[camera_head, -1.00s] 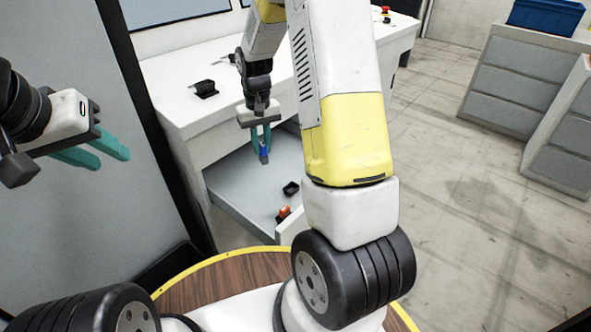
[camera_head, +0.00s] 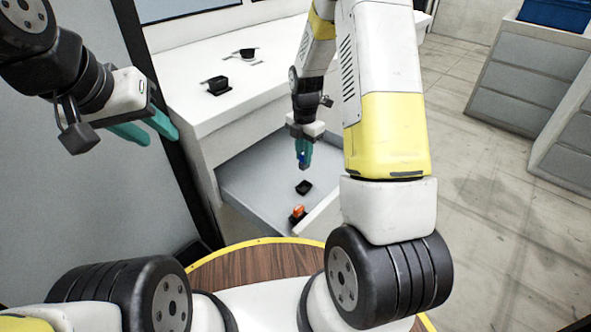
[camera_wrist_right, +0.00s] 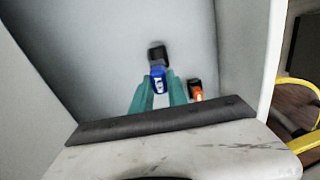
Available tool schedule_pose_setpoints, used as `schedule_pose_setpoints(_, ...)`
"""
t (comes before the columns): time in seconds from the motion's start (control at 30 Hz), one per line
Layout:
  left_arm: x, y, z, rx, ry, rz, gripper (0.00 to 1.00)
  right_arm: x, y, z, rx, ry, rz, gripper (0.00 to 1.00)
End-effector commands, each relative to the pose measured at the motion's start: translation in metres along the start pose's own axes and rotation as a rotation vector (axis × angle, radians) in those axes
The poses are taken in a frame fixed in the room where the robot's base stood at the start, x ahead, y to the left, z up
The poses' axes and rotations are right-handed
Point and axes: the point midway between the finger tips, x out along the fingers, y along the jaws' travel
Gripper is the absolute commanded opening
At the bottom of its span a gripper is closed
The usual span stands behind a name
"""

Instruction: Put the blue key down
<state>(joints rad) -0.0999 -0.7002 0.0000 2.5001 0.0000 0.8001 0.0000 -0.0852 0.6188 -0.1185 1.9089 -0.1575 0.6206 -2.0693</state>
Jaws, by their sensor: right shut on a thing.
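My right gripper (camera_head: 303,163) is shut on the blue key (camera_wrist_right: 158,80) and holds it over the open drawer (camera_head: 255,180). In the right wrist view the key is between the teal fingers, with white lettering on it. A small black holder (camera_head: 303,187) lies in the drawer below the gripper; in the right wrist view it shows just beyond the key (camera_wrist_right: 158,53). I cannot tell whether they touch. My left gripper (camera_head: 148,130) is open and empty, in front of a grey panel at the left.
An orange object (camera_head: 298,212) with a black part lies in the drawer near its front wall. Two black fixtures (camera_head: 217,85) (camera_head: 247,53) stand on the white counter (camera_head: 190,60). A blue crate (camera_head: 555,14) sits on grey cabinets at the right.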

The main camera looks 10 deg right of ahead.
Motion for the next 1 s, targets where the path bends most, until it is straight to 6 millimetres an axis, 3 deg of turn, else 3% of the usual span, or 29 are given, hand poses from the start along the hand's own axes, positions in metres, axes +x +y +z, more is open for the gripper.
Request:
schedule_pose_setpoints(0.33,0.000,0.000,0.000,0.000,0.000,0.000,0.36,0.053,-0.001,-0.001,-0.049,0.002,-0.004,0.00)
schedule_pose_setpoints(0.57,0.000,0.000,0.000,0.000,0.000,0.000,0.36,0.072,-0.001,0.000,-0.048,0.001,-0.002,0.00)
schedule_pose_setpoints(0.73,0.000,0.000,0.000,0.000,0.000,0.000,0.36,0.096,-0.001,-0.001,-0.048,0.002,-0.003,0.00)
schedule_pose_setpoints(1.0,0.000,0.000,0.000,0.000,0.000,0.000,0.36,0.101,0.000,0.000,-0.047,0.000,0.000,0.00)
